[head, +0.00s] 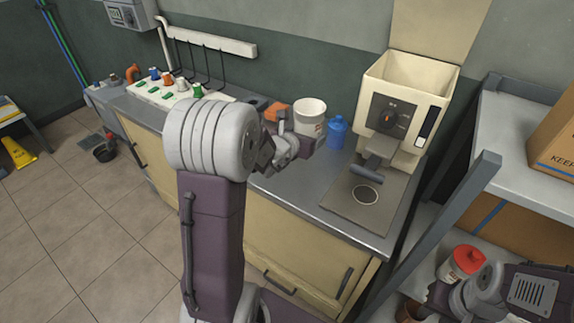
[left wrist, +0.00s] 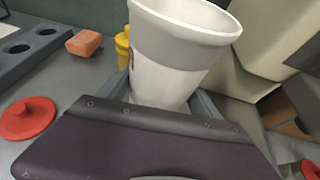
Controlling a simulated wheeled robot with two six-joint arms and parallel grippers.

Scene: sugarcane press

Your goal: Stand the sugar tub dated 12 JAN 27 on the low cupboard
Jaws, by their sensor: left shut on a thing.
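A white open-topped tub (head: 309,112) is between the fingers of my left gripper (head: 301,143), over the worktop near the wall. In the left wrist view the tub (left wrist: 182,50) stands nearly upright, leaning slightly, and the gripper is shut on it. A small label edge shows on it, but no date is readable. The cream-doored cupboard (head: 305,248) runs below the grey worktop; I cannot tell whether it is the low cupboard meant. A red-lidded white tub (head: 461,264) is at the lower right beside my right gripper (head: 450,298), whose fingers are unclear.
A blue container (head: 337,131) stands right of the held tub, before the cream machine (head: 402,112). The left wrist view shows a red lid (left wrist: 27,119), an orange block (left wrist: 84,42) and a yellow bottle (left wrist: 122,46). A grey post (head: 440,230) slants beside the right shelf (head: 510,125).

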